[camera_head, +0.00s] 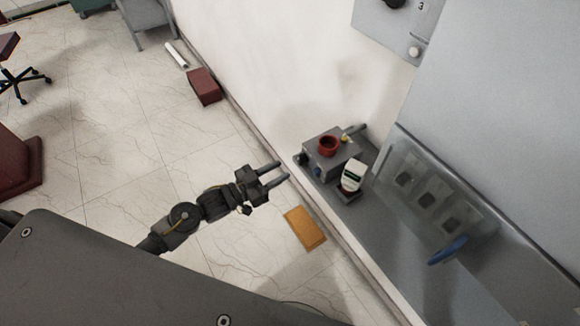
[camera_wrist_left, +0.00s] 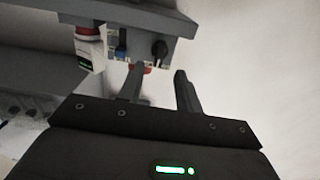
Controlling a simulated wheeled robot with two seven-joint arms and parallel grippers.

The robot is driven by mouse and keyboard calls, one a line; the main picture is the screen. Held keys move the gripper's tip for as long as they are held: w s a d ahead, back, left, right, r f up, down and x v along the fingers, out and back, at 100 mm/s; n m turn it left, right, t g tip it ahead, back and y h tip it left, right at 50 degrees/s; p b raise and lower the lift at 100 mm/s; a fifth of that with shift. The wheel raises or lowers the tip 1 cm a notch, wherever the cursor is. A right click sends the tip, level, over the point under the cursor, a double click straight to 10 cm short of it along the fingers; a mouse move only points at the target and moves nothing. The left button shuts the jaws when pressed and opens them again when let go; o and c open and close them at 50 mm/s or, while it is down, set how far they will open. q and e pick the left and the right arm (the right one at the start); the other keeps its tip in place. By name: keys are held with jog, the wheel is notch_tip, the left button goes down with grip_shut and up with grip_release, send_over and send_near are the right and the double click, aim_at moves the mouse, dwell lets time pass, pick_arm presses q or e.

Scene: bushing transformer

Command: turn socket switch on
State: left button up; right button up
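My left gripper (camera_head: 284,171) reaches in from the left, above the floor and just left of the grey box (camera_head: 312,153) on the ledge. Its two fingers are apart with nothing between them; they also show open in the left wrist view (camera_wrist_left: 158,72). There, the underside-up grey box (camera_wrist_left: 130,14) carries a black knob (camera_wrist_left: 160,48) and a blue part (camera_wrist_left: 121,44), just beyond the fingertips. I cannot tell for sure which part is the socket switch. A red ring (camera_head: 328,146) sits on the box. My right gripper is not in view.
A white device with a dark display (camera_head: 351,175) stands beside the box. A clear-covered panel (camera_head: 412,166) with dark sockets and a blue handle (camera_head: 447,250) lies to the right. An orange-brown board (camera_head: 305,229) lies on the floor. The wall rises behind.

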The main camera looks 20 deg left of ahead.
pick_arm(q)
jog(key=shift+b+v, duration=0.3)
jog(key=shift+v, duration=1.7)
jog(key=s+a+f+n+g+y, duration=0.1)
jog(key=s+a+f+g+y, duration=0.3)
jog(key=f, duration=0.7)
jog(key=s+a+f+n+t+y, duration=0.1)
jog(key=s+a+f+y, duration=0.3)
jog(key=f, duration=0.6)
jog(key=s+a+f+n+g+y, duration=0.1)
jog(key=a+f+g+y, duration=0.1)
jog(key=a+f, duration=0.65)
jog(key=s+d+f+n+g+y, duration=0.1)
jog(key=s+d+f+g+y, duration=0.15)
jog(key=s+f, duration=0.85)
jog(key=s+d+f+g, duration=0.2)
jog(key=s+d+f, duration=0.1)
jog(key=s, duration=0.6)
jog(key=s+d+f+n+g, duration=0.1)
jog(key=s+d+f+g, duration=0.2)
jog(key=s, duration=0.7)
jog(key=shift+s+d+f+n+h, duration=0.15)
jog(key=shift+d+f+n+h, duration=0.15)
jog(key=shift+d+f+h, duration=0.25)
jog(key=shift+d+r, duration=0.1)
